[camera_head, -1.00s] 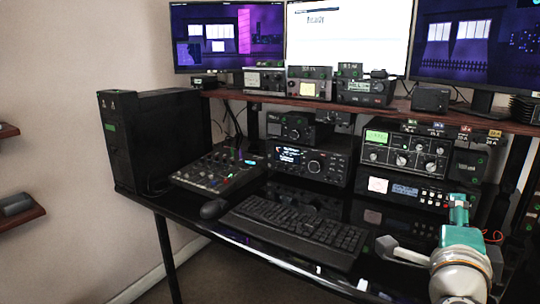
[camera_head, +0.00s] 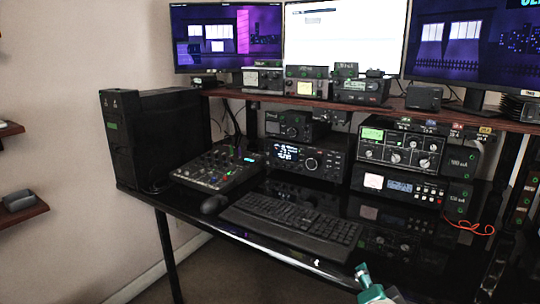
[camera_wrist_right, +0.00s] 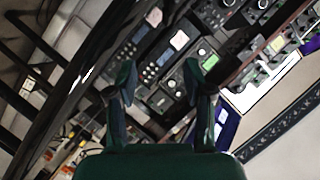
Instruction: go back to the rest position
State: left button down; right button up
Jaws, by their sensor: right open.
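My right gripper (camera_head: 364,277) shows as a small teal part at the bottom edge of the head view, in front of the desk's front edge. In the right wrist view its two fingers (camera_wrist_right: 160,82) stand apart with nothing held between them. The radio with tuner knobs (camera_head: 403,146) stands on the right of the desk, apart from the gripper. Another radio with a large dial (camera_head: 305,161) stands left of it. My left gripper is in neither view.
The black desk (camera_head: 430,262) holds a keyboard (camera_head: 292,227), a mouse (camera_head: 214,204) and a mixer (camera_head: 217,169). A wooden shelf (camera_head: 400,103) carries small devices and monitors. A black tower (camera_head: 155,138) stands at left. An orange cable (camera_head: 470,226) lies at right.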

jog(key=s+a+f+n+g+y, duration=0.2)
jog(key=s+f+n+g, duration=0.1)
jog(key=f, duration=0.8)
jog(key=s+a+f+n+g+y, duration=0.2)
jog(key=s+a+f+n, duration=0.1)
jog(key=f, duration=0.8)
jog(key=s+a+f+n+g+y, duration=0.2)
jog(key=s+f+g, duration=0.2)
jog(key=s+f, duration=0.55)
jog(key=s+a+f+n+g+y, duration=0.1)
jog(key=s+a+f+n+g, duration=0.15)
jog(key=s+f+g, duration=0.5)
notch_tip(320, 180, down, 10)
jog(key=s+t+b, duration=0.3)
jog(key=b, duration=0.8)
notch_tip(320, 180, up, 33)
jog(key=p, duration=3.3)
jog(key=shift+f, duration=0.15)
jog(key=shift+c, duration=1)
jog(key=shift+w, duration=0.1)
